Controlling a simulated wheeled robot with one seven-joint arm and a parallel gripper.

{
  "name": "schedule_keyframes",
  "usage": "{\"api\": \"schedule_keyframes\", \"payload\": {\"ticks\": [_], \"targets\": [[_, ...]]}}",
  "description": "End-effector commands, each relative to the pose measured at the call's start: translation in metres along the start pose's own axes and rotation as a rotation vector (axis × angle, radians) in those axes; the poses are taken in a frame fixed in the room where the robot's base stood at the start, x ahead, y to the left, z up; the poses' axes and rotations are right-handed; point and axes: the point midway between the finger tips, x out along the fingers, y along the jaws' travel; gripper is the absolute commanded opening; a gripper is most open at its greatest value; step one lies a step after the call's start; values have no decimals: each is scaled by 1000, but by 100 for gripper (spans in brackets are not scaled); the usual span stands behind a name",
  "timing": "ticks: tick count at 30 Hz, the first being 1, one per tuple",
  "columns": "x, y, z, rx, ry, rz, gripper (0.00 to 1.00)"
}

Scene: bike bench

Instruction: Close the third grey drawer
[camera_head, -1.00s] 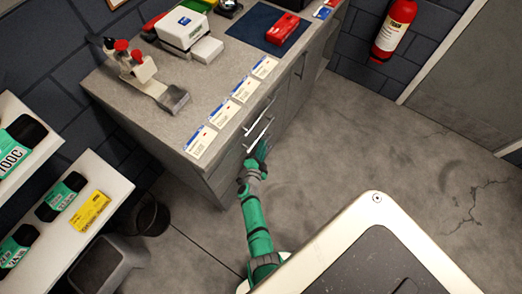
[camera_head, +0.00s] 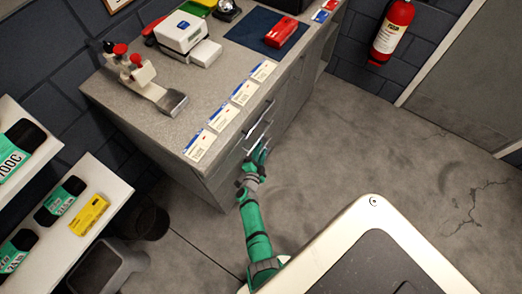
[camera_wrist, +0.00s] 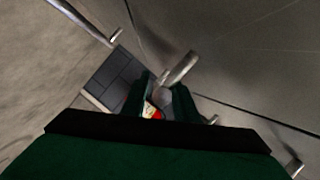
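The grey drawers are in the front of the grey cabinet (camera_head: 190,120) in the head view. Bar handles show there, an upper one (camera_head: 259,117) and one below it (camera_head: 257,136). I cannot tell which drawer is the third or how far any drawer stands out; my arm hides the lower front. My gripper (camera_head: 260,154) is low at the drawer front, just below the visible handles. In the wrist view my gripper (camera_wrist: 165,100) has its two dark green fingers apart. A bar handle (camera_wrist: 181,68) lies by the fingertips; I cannot tell whether they touch.
The cabinet top holds a caliper-like tool (camera_head: 145,82), a white box (camera_head: 182,32), label cards (camera_head: 222,116) and a red case (camera_head: 281,33) on a dark mat. Shelves (camera_head: 100,180) and a bin (camera_head: 150,222) stand at left. The floor (camera_head: 400,150) at right is clear.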

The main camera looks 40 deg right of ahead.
Motion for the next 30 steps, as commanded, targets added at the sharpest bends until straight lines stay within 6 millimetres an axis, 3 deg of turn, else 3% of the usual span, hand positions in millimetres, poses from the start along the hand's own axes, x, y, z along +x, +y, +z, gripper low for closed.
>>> {"api": "schedule_keyframes", "payload": {"ticks": [12,18,30], "targets": [[-69,3,2,-2,-6,4,28],[-94,3,1,-2,-5,5,28],[-104,3,1,-3,-5,5,28]]}}
